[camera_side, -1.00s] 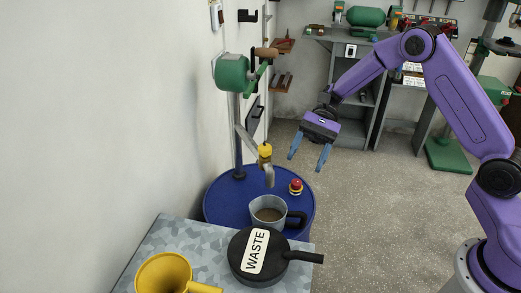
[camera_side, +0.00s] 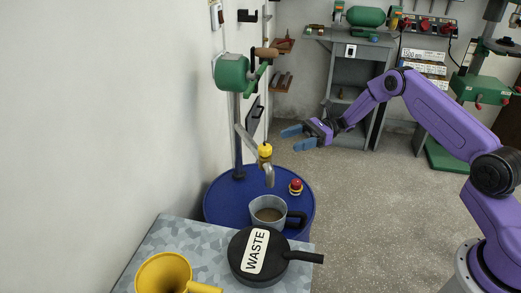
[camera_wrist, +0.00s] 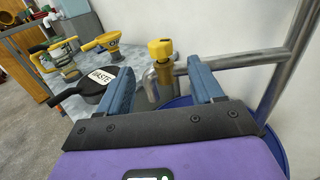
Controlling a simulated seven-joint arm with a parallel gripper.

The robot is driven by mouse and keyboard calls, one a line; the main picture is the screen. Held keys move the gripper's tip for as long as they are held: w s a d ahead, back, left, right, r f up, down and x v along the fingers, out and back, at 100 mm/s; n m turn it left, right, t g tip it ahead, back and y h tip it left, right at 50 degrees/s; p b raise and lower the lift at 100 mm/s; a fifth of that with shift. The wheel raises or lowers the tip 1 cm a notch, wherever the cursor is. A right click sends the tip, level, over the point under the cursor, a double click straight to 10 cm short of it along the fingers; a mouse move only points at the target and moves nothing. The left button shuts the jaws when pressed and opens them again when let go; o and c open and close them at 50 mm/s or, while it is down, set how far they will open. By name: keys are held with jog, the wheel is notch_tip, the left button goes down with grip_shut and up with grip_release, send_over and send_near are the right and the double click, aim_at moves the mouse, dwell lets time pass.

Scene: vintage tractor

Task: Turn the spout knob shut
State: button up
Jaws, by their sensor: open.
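The yellow spout knob (camera_side: 265,150) sits on top of the metal spout (camera_side: 268,176), which slants down from the green hand pump (camera_side: 232,73) over the blue drum. My gripper (camera_side: 291,138) is open and empty, just to the right of the knob, with its blue fingers pointing left toward it. In the wrist view the knob (camera_wrist: 161,49) shows between the two fingers and beyond their tips, not touched. My gripper (camera_wrist: 160,70) there frames the knob and the top of the spout.
A grey jug (camera_side: 265,222) of brown liquid stands on the blue drum (camera_side: 221,205) under the spout, near a red button (camera_side: 296,185). A black WASTE container (camera_side: 237,270) and a yellow funnel (camera_side: 153,271) sit on the grey table (camera_side: 180,232). The white wall is close behind.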

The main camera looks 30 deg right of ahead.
aim_at(259, 151)
jog(key=a, duration=0.8)
jog(key=w+a, duration=0.1)
jog(key=a, duration=0.2)
jog(key=shift+a, duration=0.4)
jog(key=c, duration=1)
